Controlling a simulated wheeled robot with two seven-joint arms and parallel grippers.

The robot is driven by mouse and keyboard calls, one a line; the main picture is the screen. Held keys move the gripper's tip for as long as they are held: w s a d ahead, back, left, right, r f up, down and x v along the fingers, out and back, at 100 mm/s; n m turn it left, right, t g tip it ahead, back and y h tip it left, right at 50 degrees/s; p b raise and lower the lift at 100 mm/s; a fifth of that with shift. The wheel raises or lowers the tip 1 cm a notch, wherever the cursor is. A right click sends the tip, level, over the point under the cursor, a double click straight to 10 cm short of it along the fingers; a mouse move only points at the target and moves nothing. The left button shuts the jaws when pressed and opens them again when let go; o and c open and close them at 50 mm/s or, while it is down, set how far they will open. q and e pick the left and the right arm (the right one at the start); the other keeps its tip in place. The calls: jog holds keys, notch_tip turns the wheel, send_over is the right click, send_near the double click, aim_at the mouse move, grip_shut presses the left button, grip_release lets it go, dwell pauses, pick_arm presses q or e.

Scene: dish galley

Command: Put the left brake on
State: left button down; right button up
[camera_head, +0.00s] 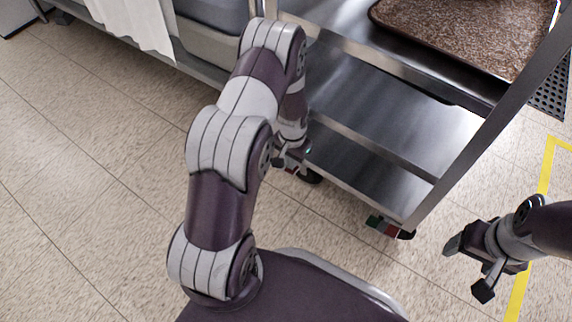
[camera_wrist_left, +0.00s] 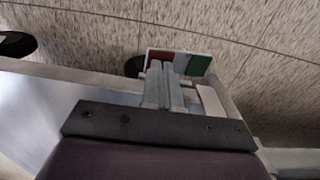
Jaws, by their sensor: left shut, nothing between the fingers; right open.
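The left brake is a small pedal (camera_wrist_left: 196,66) with a red half on the left and a green half on the right in the left wrist view, beside a dark caster wheel. My left gripper (camera_wrist_left: 163,78) is shut and empty, its fingertips over the red half; I cannot tell whether they touch it. In the head view my left gripper (camera_head: 289,160) is low by the cart's near left corner, beside a dark caster (camera_head: 313,177), and its arm hides part of that corner. My right gripper (camera_head: 468,268) is open and empty, right of the cart.
The steel cart (camera_head: 375,120) has several shelves and a brown tray (camera_head: 450,25) on top. Another red and green pedal (camera_head: 381,226) is at its near right corner. A steel counter with a white cloth (camera_head: 135,22) stands at left. The tiled floor at left is clear.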

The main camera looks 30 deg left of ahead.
pick_arm(q)
jog(key=shift+f+b, duration=0.45)
jog(key=shift+f, duration=0.45)
dwell(0.3)
notch_tip(320, 180, up, 7)
jog(key=p, duration=0.7)
jog(key=shift+r+p, duration=0.15)
jog(key=shift+p, duration=0.15)
